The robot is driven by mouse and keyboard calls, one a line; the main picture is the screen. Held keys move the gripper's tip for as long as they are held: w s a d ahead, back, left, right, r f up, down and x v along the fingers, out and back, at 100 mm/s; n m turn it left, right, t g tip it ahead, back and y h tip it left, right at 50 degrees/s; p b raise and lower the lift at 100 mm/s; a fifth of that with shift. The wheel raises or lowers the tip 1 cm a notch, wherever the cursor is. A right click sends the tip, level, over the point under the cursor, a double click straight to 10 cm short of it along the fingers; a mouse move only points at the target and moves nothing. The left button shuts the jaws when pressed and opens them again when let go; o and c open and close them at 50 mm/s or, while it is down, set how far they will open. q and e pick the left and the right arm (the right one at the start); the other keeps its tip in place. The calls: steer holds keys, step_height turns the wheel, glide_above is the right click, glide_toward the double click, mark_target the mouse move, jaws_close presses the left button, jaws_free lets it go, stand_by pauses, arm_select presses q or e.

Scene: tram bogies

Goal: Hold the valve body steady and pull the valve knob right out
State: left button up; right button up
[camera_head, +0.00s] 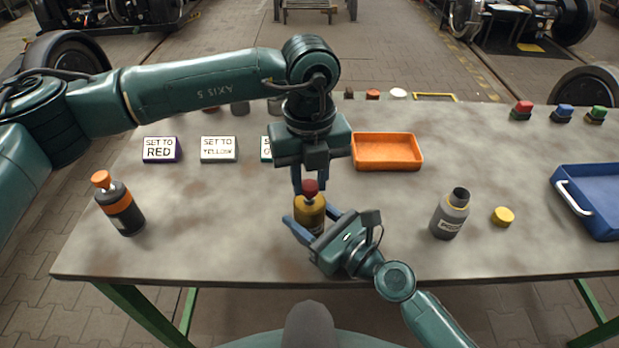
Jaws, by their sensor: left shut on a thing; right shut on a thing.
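The valve body (309,214), a yellow-brown upright cylinder, stands near the front middle of the table. The red valve knob (310,187) is at its top; whether there is a gap between knob and body I cannot tell. My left gripper (311,184) comes down from above and is shut on the red knob. My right gripper (307,226) reaches in from the lower right, with blue fingers around the valve body, and is shut on it. The fingers hide part of the body and knob.
A bottle with an orange cap (120,204) stands left. A grey bottle (450,214) and yellow cap (502,216) are right. An orange tray (387,151) lies behind, a blue tray (590,200) at the right edge. Label blocks (219,149) stand left. Coloured buttons (562,113) are back right.

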mark_target(309, 185)
arm_select(q)
steer(key=shift+r, duration=1.55)
steer(key=o, duration=1)
step_height(309, 185, up, 12)
arm_select(e)
steer(key=o, duration=1.1)
